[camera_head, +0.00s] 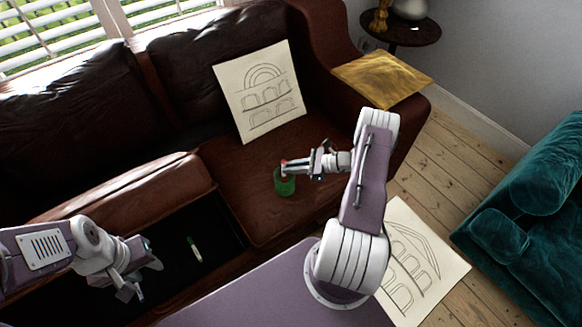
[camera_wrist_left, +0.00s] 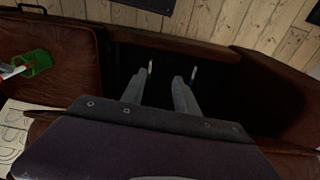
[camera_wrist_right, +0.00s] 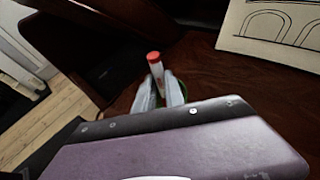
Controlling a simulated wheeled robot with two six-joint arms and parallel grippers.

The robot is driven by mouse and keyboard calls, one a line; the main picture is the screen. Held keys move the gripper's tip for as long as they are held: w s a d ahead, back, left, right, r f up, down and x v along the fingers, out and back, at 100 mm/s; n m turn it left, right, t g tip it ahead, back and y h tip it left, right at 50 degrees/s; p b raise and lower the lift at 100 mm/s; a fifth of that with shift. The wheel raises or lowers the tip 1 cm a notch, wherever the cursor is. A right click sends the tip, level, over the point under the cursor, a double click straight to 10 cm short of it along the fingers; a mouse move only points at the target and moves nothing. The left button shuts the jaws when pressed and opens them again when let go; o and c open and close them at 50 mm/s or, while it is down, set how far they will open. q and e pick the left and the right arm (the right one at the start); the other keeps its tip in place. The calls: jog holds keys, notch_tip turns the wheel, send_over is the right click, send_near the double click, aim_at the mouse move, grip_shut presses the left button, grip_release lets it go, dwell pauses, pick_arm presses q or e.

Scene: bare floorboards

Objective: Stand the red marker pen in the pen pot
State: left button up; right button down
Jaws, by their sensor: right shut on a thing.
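The red marker pen (camera_wrist_right: 155,68) has a white body and a red end, and sits between the fingers of my right gripper (camera_wrist_right: 160,92). In the head view its red end (camera_head: 284,163) shows just above the green pen pot (camera_head: 285,186), which stands on the brown sofa seat. The left wrist view shows the pen's white body (camera_wrist_left: 15,72) at the mouth of the pot (camera_wrist_left: 38,62); I cannot tell how far inside it is. My left gripper (camera_head: 146,279) is open and empty, over the dark recess.
A green-and-white marker (camera_head: 195,249) lies in the dark recess (camera_head: 175,272) of the sofa. A drawing (camera_head: 260,92) leans on the sofa back, another (camera_head: 412,262) lies on the floor. A yellow cloth (camera_head: 383,78) covers the armrest. A teal chair (camera_head: 530,225) stands right.

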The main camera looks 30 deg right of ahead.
jog(key=c, duration=1.3)
grip_release()
jog(key=shift+c, duration=0.2)
jog(key=p+v, duration=0.1)
jog(key=v, duration=0.8)
